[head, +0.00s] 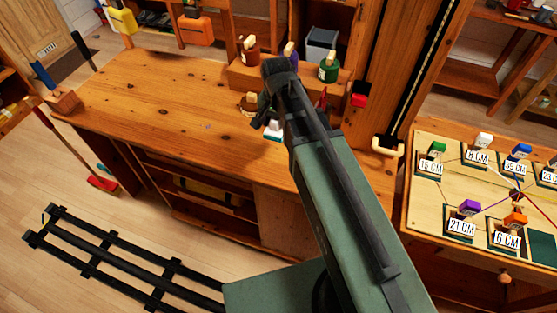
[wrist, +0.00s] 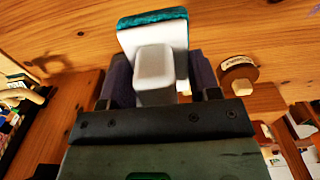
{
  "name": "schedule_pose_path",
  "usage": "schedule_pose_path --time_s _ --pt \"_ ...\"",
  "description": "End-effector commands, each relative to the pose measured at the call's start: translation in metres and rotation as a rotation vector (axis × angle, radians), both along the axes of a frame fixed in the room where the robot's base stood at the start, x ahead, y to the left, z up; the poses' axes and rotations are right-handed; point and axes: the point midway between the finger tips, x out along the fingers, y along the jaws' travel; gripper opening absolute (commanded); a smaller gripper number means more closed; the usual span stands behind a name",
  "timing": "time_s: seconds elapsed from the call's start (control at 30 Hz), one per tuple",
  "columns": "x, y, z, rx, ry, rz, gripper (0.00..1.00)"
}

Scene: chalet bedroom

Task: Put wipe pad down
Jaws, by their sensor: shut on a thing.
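The wipe pad (head: 273,131) is a white block with a teal face, seen in the head view just below the end of my arm, over the wooden workbench (head: 170,105). In the wrist view the wipe pad (wrist: 155,38) sits at the top, its teal layer facing away from me. My gripper (wrist: 160,76) is shut on its pale handle, with a dark finger on each side. In the head view my gripper (head: 266,114) is mostly hidden by my arm. I cannot tell whether the pad touches the bench top.
A green container (head: 328,68) stands on a wooden riser behind. The bench's left half is mostly clear. A table with labelled blocks (head: 425,195) is at right.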

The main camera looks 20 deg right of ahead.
Motion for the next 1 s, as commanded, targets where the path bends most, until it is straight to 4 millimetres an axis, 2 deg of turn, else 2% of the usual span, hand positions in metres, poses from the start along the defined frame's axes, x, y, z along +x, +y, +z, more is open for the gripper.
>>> schedule_pose_path --time_s 0.03,0.1,0.2,0.43,0.63,0.83,1.0 --pt "0.0 0.0 -0.038 0.0 0.0 0.0 0.38" --pt "0.0 0.0 -0.061 0.0 0.0 0.0 0.38" --pt "0.0 0.0 -0.083 0.0 0.0 0.0 0.38" --pt "0.0 0.0 -0.088 0.0 0.0 0.0 0.38" --pt "0.0 0.0 -0.129 0.0 0.0 0.0 0.38" --pt "0.0 0.0 -0.124 0.0 0.0 0.0 0.38" --pt "0.0 0.0 -0.129 0.0 0.0 0.0 0.38"
